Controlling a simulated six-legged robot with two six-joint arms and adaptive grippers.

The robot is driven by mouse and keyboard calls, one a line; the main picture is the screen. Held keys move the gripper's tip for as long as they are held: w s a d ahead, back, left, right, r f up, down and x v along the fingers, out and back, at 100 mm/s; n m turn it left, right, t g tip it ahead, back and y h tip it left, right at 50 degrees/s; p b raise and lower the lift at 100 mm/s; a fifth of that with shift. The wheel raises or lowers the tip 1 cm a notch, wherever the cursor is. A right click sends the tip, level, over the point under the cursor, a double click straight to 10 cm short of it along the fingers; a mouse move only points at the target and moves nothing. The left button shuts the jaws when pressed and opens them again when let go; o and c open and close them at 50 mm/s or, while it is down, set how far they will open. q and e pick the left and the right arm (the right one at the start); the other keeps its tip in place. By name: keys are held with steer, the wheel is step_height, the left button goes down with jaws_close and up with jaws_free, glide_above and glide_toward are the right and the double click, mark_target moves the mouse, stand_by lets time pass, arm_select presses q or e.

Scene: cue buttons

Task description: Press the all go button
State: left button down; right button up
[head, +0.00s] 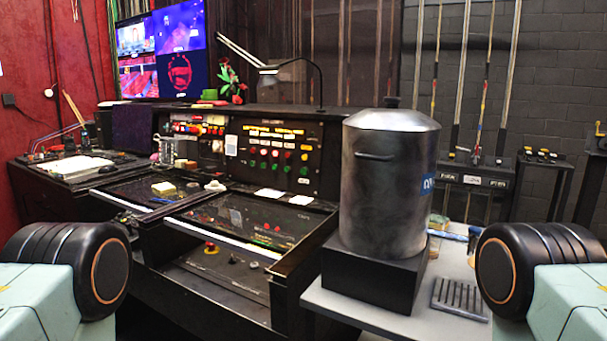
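The cue button panel (272,153) stands upright at the back of the black control desk. It has rows of yellow, red, green and white buttons. Its labels are too small to read, so I cannot tell which button is the all go button. A second button panel (196,127) with yellow, white and red lights sits to its left. Small red and green marks show on the sloped desk surface (255,222). Parts of my two arms show at the lower left and lower right, well in front of the desk. Neither gripper is in view.
A large metal canister (386,185) stands on a black box (372,278) on the grey table (345,305), right of the desk. A slotted dark tray (460,297) lies beside it. A lamp (319,75) arches above the panel. A monitor (165,52) hangs behind.

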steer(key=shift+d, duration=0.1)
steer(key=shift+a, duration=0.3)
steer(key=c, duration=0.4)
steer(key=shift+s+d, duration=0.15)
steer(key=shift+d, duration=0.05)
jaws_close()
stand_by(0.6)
